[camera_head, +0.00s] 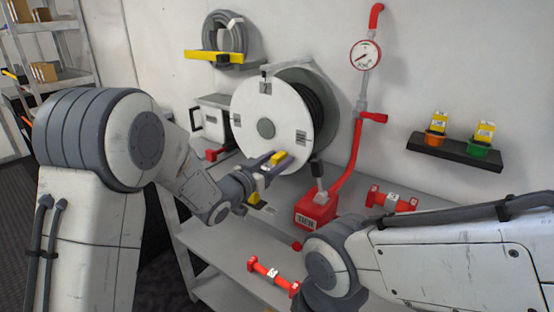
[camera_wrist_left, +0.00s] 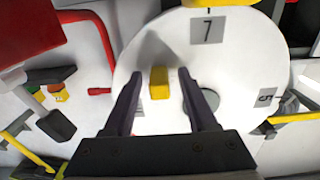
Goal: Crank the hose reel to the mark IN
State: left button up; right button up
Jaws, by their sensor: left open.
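The hose reel (camera_head: 262,125) is a white disc with dark hose behind it, mounted at the wall. Small labels sit on its face; in the left wrist view (camera_wrist_left: 172,47) one reads 7 and another looks like 5. I cannot make out a mark IN. A yellow crank knob (camera_head: 279,157) stands on the disc's lower part. My left gripper (camera_head: 268,168) is at the knob. In the left wrist view the knob (camera_wrist_left: 159,83) lies between the open fingers (camera_wrist_left: 160,85), with gaps visible on both sides. My right gripper is not in view.
A red box (camera_head: 316,210) and red pipe with a gauge (camera_head: 365,55) stand right of the reel. A black wall shelf (camera_head: 455,150) holds orange and green cups. A coiled hose (camera_head: 230,35) hangs above.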

pick_arm(q)
grip_shut()
dwell(1.5)
